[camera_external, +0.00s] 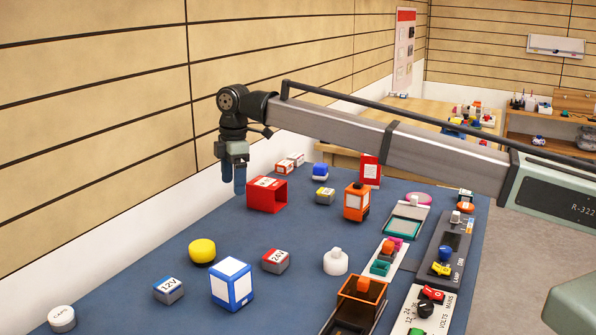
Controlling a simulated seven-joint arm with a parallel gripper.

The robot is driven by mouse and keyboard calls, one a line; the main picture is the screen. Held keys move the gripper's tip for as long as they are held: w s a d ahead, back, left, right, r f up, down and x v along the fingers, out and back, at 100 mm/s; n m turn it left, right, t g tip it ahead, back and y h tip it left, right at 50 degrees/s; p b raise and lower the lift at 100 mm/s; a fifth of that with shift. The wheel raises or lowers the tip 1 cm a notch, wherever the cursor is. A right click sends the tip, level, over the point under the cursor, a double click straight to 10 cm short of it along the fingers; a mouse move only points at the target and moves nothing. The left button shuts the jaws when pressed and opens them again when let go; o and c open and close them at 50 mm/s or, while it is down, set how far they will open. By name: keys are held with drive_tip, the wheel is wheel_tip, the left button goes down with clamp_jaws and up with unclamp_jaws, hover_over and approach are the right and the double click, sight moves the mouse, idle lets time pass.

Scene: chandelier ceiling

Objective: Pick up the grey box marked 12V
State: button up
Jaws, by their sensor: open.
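The grey box marked 12V (169,291) has a blue label on top and sits at the front left of the blue table, upright and uncovered. A similar grey box marked 24V (275,261) with a red label lies to its right. My gripper (233,190) points down above the far left part of the table, well behind the 12V box and apart from it. It is open and seems empty; its fingers overlap in this view.
A yellow round piece (202,251) and a blue-white cube (232,283) stand near the 12V box. A red open box (267,194) is close to my gripper. A white round cap (62,318) is at the front left. Panels and an orange bin (360,291) fill the right.

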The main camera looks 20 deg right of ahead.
drive_tip(key=s+a+r+n, duration=0.1)
drive_tip(key=s+a+n, duration=0.2)
drive_tip(key=s+a, duration=0.8)
drive_tip(key=n, duration=0.3)
hover_over(169, 282)
drive_tip(key=shift+h, duration=0.3)
wheel_tip(169, 282, down, 6)
drive_tip(key=shift+s+d, duration=0.15)
drive_tip(key=shift+f, duration=3.05)
drive_tip(key=c, duration=1.1)
